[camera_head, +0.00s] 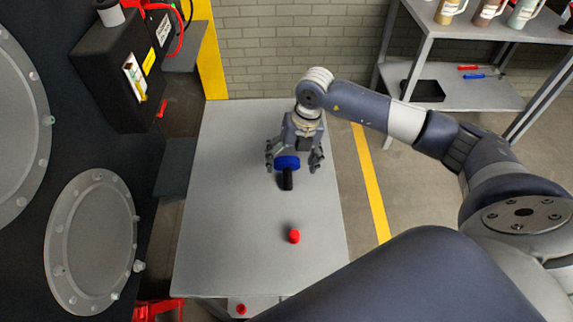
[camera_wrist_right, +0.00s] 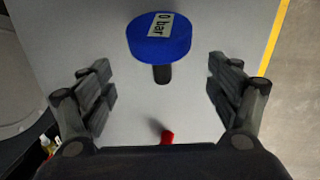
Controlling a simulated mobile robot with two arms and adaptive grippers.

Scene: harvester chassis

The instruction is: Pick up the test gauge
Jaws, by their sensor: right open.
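The test gauge (camera_head: 287,163) has a round blue head and a short black stem. It is on the grey table, below my right gripper (camera_head: 295,160). In the right wrist view the gauge (camera_wrist_right: 160,38) shows a label reading "0 bar" on its blue face. My right gripper (camera_wrist_right: 162,90) is open, with one finger on each side and the gauge ahead, between the lines of the fingers. No finger visibly touches it. My left gripper is not in view.
A red cap (camera_head: 294,236) stands on the table (camera_head: 230,220) nearer to me. The dark machine with round covers (camera_head: 95,240) borders the table at left. A shelf rack (camera_head: 480,90) with mugs and tools stands at back right. Most of the tabletop is clear.

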